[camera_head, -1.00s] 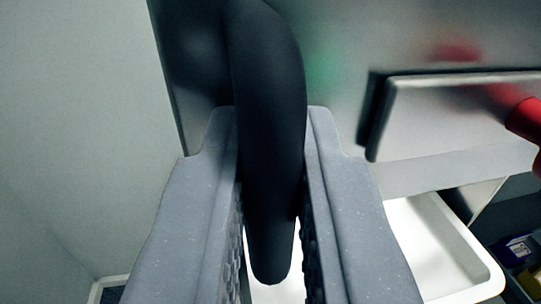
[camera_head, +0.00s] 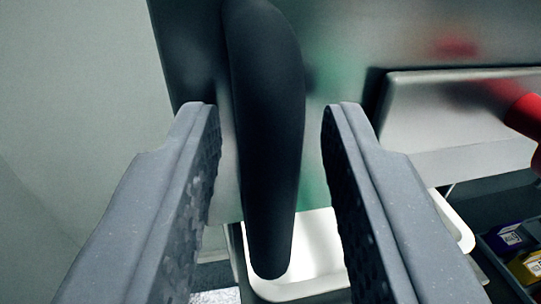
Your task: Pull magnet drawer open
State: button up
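A long black handle (camera_head: 265,140) hangs in front of a brushed metal panel (camera_head: 350,35), in the middle of the view. My gripper (camera_head: 272,110) is open, with one grey finger on each side of the handle. Gaps show between the handle and both fingers, so they do not grip it. At the right, a raised metal block (camera_head: 460,105) with rounded edges stands out from the panel, with a red grip (camera_head: 524,116) in front of it. I cannot tell which of these parts belongs to the magnet drawer.
A white tray (camera_head: 318,240) is below the handle, partly hidden by my fingers. Small purple (camera_head: 510,237) and yellow (camera_head: 531,264) boxes sit in a dark bin at the lower right. A plain pale wall (camera_head: 75,120) fills the left side.

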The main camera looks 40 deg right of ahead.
dwell(0.4)
jog(key=shift+s+a, duration=0.1)
jog(key=shift+a, duration=0.05)
jog(key=v, duration=1.3)
jog(key=shift+s+p, duration=0.25)
jog(key=shift+p, duration=0.1)
jog(key=shift+f, duration=0.1)
